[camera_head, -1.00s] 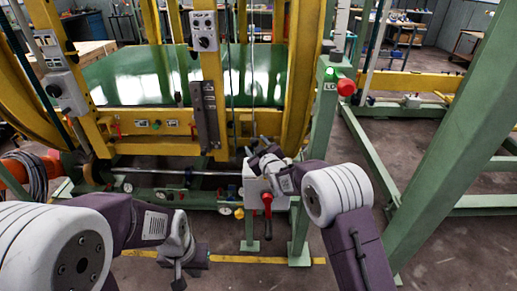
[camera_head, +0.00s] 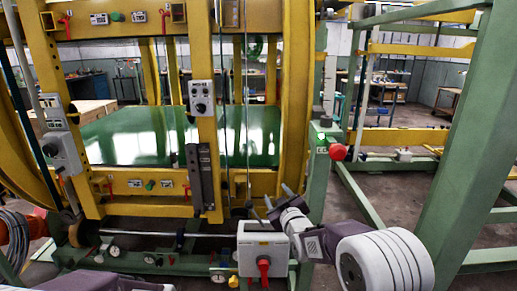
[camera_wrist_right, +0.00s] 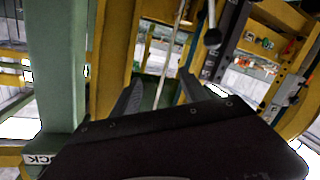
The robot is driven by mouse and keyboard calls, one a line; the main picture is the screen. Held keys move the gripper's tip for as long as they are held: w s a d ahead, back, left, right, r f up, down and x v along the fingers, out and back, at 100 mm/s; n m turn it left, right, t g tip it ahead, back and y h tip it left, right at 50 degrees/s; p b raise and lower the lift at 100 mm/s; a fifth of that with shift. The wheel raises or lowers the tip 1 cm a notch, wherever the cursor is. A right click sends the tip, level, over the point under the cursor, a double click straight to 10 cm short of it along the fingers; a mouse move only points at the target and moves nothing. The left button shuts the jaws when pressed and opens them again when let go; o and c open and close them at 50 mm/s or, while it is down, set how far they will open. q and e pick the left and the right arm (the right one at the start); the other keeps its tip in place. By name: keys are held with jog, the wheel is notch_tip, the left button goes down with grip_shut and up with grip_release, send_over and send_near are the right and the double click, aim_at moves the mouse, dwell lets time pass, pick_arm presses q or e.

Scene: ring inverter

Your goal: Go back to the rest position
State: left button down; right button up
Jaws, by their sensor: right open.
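My right gripper (camera_head: 277,196) is open and empty in the head view, just above a grey switch box (camera_head: 250,240) with a red rotary handle (camera_head: 264,268). I cannot tell whether it touches the box. In the right wrist view its two dark fingers (camera_wrist_right: 160,96) are apart with nothing between them. Beyond them are yellow beams and a thin cable. A strip of my left arm shows at the bottom left of the head view; the left gripper is out of the picture.
A green post (camera_head: 313,195) with a red push button (camera_head: 338,151) stands close to the right gripper. The yellow ring frame (camera_head: 296,90) fills the left and middle. A large green slanted beam (camera_head: 465,130) is at the right. Floor (camera_head: 400,195) shows between the post and this beam.

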jog(key=s+d+f+m+g+h, duration=0.2)
jog(key=s+d+f+g, duration=0.1)
jog(key=s+d+f, duration=0.4)
jog(key=s+d+f+m+g+h, duration=0.1)
jog(key=s+d+f+m+g, duration=0.2)
jog(key=s, duration=0.6)
jog(key=s+d+f+m+g, duration=0.15)
jog(key=s+f+g, duration=0.35)
jog(key=s, duration=0.6)
jog(key=s+d+f+m+g, duration=0.15)
jog(key=s+f+g, duration=0.3)
jog(key=s, duration=0.55)
notch_tip(320, 180, up, 19)
jog(key=p, duration=1.9)
jog(key=shift+w+a+h, duration=0.3)
jog(key=shift+a, duration=0.1)
